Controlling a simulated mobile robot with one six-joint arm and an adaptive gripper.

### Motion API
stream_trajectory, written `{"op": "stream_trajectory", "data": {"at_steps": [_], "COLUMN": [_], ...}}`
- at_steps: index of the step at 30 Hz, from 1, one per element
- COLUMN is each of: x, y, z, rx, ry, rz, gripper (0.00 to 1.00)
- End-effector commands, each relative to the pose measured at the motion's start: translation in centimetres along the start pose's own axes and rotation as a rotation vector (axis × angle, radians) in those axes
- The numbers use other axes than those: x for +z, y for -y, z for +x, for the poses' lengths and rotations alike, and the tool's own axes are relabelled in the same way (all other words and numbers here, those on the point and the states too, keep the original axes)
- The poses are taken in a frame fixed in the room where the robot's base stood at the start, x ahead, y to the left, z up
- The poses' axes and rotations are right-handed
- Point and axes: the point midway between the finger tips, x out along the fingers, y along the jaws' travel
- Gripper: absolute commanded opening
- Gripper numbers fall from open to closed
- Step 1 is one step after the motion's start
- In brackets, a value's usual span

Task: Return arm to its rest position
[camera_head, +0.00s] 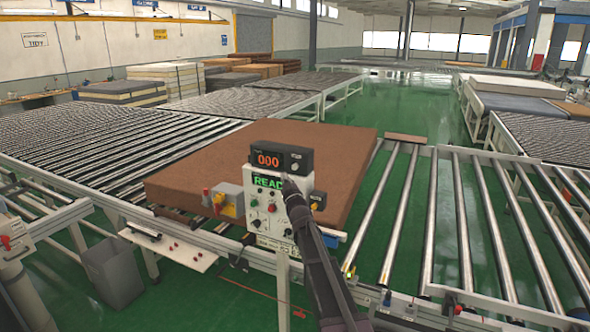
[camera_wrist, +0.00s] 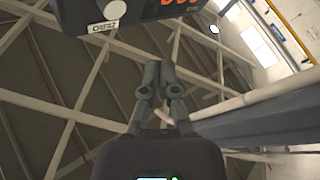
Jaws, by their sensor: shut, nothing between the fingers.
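My gripper (camera_head: 289,186) is at the upper end of my dark arm, which rises from the bottom of the head view. It appears in front of the control panel's face, just below the orange display. In the wrist view my gripper (camera_wrist: 151,78) points up toward the roof beams, with its two fingers together and nothing between them. The control panel (camera_head: 262,208) has a green lit screen, knobs and buttons. The black display box (camera_head: 281,158) on top reads 000. The underside of this box (camera_wrist: 92,14) shows at the top of the wrist view. I cannot tell whether the gripper touches the panel.
A brown mattress (camera_head: 325,146) lies on the rollers behind the panel. Roller conveyors (camera_head: 440,215) extend right and left. A grey bin (camera_head: 113,272) stands at lower left. Stacked mattresses (camera_head: 165,80) are at the back left. Green floor (camera_head: 410,112) is open between the conveyor lines.

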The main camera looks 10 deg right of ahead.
Motion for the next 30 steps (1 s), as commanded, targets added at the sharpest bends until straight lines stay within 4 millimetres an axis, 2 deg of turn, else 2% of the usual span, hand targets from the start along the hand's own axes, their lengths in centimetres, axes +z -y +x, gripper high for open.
{"op": "stream_trajectory", "data": {"at_steps": [11, 17, 23, 30], "x": [0.0, 1.2, 4.3, 9.3], "y": [0.0, 0.2, 0.9, 2.4], "z": [0.0, -1.1, -4.3, -10.5], "rx": [0.000, 0.001, 0.000, -0.013], "ry": [0.000, 0.058, 0.224, 0.511], "rz": [0.000, 0.013, 0.053, 0.125], "gripper": [0.00, 0.00, 0.00, 0.00]}}
